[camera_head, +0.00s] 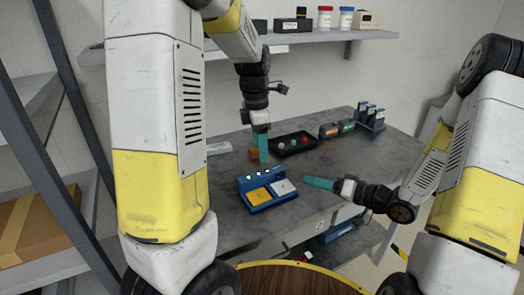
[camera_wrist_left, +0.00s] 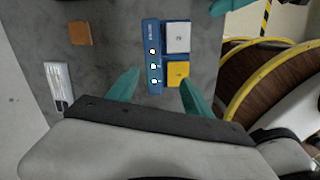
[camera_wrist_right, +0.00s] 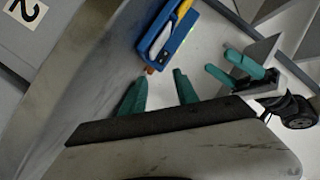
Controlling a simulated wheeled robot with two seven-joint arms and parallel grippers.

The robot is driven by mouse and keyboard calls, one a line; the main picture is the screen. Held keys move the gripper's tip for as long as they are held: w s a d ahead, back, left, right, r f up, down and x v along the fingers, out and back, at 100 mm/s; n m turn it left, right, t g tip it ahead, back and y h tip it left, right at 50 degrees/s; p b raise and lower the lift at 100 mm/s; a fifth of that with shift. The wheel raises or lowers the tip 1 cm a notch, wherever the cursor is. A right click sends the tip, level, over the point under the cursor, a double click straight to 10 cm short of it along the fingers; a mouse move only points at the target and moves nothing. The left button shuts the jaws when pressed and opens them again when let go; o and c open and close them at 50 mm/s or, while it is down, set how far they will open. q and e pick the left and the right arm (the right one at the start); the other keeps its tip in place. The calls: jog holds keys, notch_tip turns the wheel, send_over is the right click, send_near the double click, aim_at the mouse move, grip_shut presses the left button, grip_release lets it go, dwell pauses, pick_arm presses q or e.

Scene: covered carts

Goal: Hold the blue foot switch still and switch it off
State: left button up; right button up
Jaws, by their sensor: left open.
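The blue foot switch (camera_head: 262,203) lies on the grey table, with a yellow pedal (camera_head: 258,196), a white pedal (camera_head: 282,187) and a row of small lit lamps at its back. In the left wrist view the foot switch (camera_wrist_left: 154,70) lies beyond the fingertips, its lamp strip between them. My left gripper (camera_head: 262,148) points down behind the switch, open and empty, apart from it. My right gripper (camera_head: 308,181) is right of the switch, apart from it. In the right wrist view its fingers (camera_wrist_right: 160,86) are spread and empty, with the blue switch (camera_wrist_right: 182,32) beyond.
An orange-brown block (camera_head: 254,154) and a pale labelled item (camera_head: 218,148) lie behind the switch. A black tray (camera_head: 290,151) with coloured knobs and several boxes stand further back. A wall shelf (camera_head: 320,37) hangs above. The tabletop front right is bare.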

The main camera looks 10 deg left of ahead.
aim_at(262, 172)
pick_arm(q)
jog(key=shift+w+f+n+y, duration=0.3)
jog(key=shift+w+f+n, duration=0.55)
jog(key=shift+f+n, duration=0.35)
jog(key=shift+w+f+n+g, duration=0.2)
jog(key=shift+f+n+g, duration=0.15)
jog(key=shift+f, duration=0.2)
notch_tip(262, 172, down, 7)
jog(key=shift+f, duration=0.15)
jog(key=shift+c, duration=0.5)
grip_shut()
